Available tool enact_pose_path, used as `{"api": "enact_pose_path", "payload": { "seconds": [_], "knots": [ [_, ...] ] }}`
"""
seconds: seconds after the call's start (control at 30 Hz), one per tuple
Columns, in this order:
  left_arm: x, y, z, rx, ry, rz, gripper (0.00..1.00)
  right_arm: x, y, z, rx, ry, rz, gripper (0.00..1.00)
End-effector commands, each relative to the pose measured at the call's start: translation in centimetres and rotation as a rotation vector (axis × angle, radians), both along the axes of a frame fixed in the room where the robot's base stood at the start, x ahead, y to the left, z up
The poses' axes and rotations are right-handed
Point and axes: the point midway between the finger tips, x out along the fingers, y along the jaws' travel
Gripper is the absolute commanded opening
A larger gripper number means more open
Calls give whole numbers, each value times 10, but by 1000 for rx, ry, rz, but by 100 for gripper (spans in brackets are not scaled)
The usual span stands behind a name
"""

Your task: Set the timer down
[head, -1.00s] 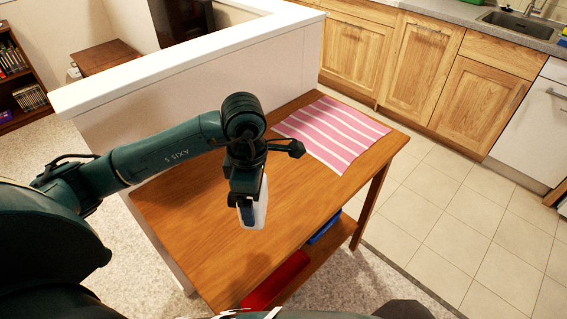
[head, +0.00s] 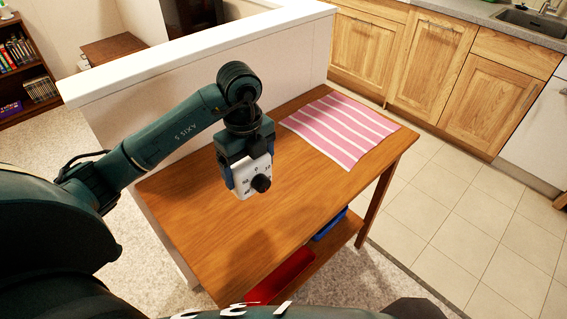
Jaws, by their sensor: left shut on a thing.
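The timer (head: 250,178) is a small white block with dark markings and a black knob on the side facing me. My left gripper (head: 245,172) is shut on it, with a finger at each side, and points down. The timer is over the wooden table (head: 300,196); a shadow lies on the wood below it, so it appears to hang above the top. The gripper hides the timer's upper part. My right gripper is not in view.
A pink and white striped cloth (head: 341,127) lies on the table's far right part. A red tray (head: 282,277) and a blue one (head: 330,222) are on the shelf below. A white half wall (head: 200,58) stands behind the table. The front tabletop is bare.

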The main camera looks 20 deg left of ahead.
Motion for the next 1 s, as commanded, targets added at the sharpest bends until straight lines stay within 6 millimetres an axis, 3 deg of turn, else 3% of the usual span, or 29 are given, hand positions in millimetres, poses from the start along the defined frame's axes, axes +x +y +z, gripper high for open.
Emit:
{"api": "enact_pose_path", "payload": {
  "seconds": [0.23,0.7,1.0],
  "knots": [
    [-1,0,-45,0,7,17,56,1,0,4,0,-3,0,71],
    [-1,0,-95,0,3,14,56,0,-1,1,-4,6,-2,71],
    [0,0,-98,0,0,13,56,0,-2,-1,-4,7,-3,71]
  ]
}}
